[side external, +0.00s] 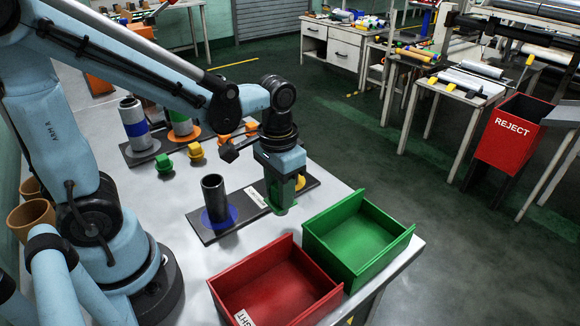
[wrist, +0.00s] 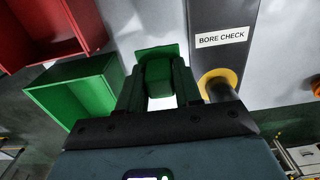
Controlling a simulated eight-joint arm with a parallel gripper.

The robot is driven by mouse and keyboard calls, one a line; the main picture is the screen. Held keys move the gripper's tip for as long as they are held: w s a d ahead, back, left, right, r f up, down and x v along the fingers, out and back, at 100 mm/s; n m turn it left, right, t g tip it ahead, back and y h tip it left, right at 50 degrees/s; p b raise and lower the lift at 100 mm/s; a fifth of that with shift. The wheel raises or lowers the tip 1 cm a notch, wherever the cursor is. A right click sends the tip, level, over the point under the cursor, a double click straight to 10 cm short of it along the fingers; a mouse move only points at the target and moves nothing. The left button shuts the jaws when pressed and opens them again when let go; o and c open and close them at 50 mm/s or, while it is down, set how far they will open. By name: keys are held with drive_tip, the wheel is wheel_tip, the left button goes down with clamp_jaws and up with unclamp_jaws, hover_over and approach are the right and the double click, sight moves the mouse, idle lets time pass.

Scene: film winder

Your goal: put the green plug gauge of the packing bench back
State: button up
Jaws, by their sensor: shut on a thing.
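In the wrist view the gauge (wrist: 158,77), with a flat green flange, sits between the two fingers of my gripper (wrist: 160,92). In the side view only a green part low at the fingers shows, so I cannot tell whether it touches the board. The dark board (wrist: 221,14) carries a BORE CHECK label. A dark post in a yellow ring (wrist: 205,79) stands close to the right finger. Another green piece (side external: 164,164) lies on the bench.
A black tube (side external: 213,190) stands on a blue ring at the board's left end. A green bin (side external: 385,250) and a red bin (side external: 262,272) stand in front. A yellow piece (side external: 196,151) and a rack with tall rolls (side external: 133,125) are behind.

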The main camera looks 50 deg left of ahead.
drive_tip(key=shift+f, duration=1.9)
drive_tip(key=shift+f, duration=0.15)
drive_tip(key=o, duration=1.1)
wheel_tip(320, 180, up, 12)
drive_tip(key=shift+r, duration=0.1)
drive_tip(key=t, duration=0.1)
drive_tip(key=a+t, duration=0.1)
drive_tip(key=t, duration=0.1)
drive_tip(key=shift+s+a+f+t, duration=0.2)
drive_tip(key=shift+s+f+t, duration=0.15)
drive_tip(key=shift+f+t, duration=0.05)
drive_tip(key=shift+w+a+f+t, duration=0.15)
drive_tip(key=shift+a+t, duration=0.15)
drive_tip(key=shift+t, duration=0.55)
drive_tip(key=shift+s+a+f+t, duration=0.1)
drive_tip(key=shift+a+t, duration=0.15)
drive_tip(key=shift+t, duration=0.6)
